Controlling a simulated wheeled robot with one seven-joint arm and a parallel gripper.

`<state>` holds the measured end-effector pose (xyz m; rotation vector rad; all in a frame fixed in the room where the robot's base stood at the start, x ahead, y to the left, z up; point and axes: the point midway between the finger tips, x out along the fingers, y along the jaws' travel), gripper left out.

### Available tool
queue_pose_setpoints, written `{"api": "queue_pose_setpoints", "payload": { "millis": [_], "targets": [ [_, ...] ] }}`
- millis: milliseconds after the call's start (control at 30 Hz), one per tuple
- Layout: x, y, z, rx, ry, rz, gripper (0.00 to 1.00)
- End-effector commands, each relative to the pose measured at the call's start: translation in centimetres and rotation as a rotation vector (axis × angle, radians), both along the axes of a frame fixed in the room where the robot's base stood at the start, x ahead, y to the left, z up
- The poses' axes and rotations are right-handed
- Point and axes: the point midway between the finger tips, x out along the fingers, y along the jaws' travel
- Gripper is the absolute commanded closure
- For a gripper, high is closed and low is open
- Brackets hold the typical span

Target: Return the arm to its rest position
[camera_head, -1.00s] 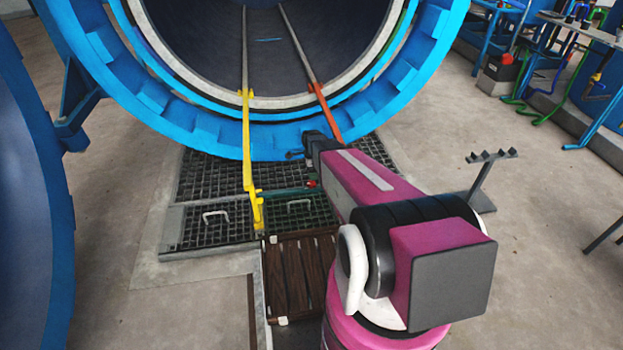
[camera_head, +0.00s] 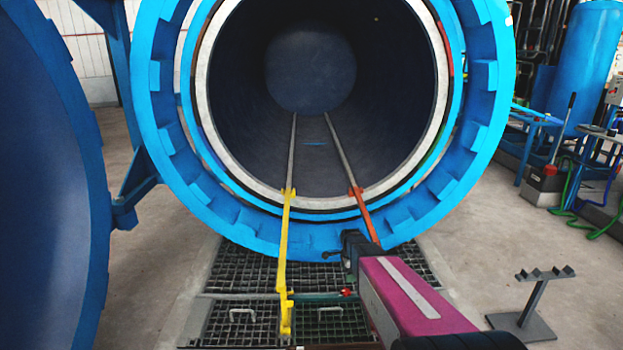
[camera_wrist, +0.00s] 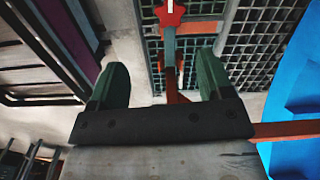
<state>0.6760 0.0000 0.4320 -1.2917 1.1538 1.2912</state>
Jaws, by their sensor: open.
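My gripper (camera_wrist: 161,66) shows in the wrist view with its two green fingers spread wide and nothing held between them. Behind the gap, a red star-shaped knob (camera_wrist: 171,13) on a green bar and the floor grating (camera_wrist: 258,45) show, apart from the fingers. In the head view my pink arm reaches forward from the bottom right, and its dark wrist end is in front of the autoclave mouth, near the lower rim. The fingers are not clear there.
The open blue autoclave ring (camera_head: 160,130) fills the middle. A yellow rail (camera_head: 284,255) and an orange rail (camera_head: 362,212) extend out of it. The blue door (camera_head: 50,190) stands left. A grey stand (camera_head: 534,300) is at right, with bare floor around it.

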Motion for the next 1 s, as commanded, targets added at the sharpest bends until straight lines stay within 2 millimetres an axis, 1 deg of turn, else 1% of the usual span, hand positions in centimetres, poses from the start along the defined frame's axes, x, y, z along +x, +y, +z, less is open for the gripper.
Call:
{"api": "queue_pose_setpoints", "payload": {
  "millis": [33,167,400,500,600,700,800,900,1000],
  "targets": [
    [-1.7,0.0,1.2,0.0,-0.001,0.068,0.27],
    [-5.1,0.0,3.9,-0.001,-0.003,0.309,0.27],
    [-12.0,0.0,8.9,-0.002,-0.004,0.809,0.27],
    [-14.8,0.0,10.8,-0.003,-0.005,1.014,0.27],
    [-17.1,0.0,12.3,-0.003,-0.004,1.193,0.27],
    [-18.7,0.0,13.4,-0.005,-0.005,1.33,0.27],
    [-19.6,0.1,14.0,-0.005,-0.005,1.415,0.27],
    [-20.0,0.0,14.2,-0.005,-0.004,1.454,0.27],
    [-20.0,0.0,14.2,-0.005,-0.004,1.454,0.27]
  ]
}}
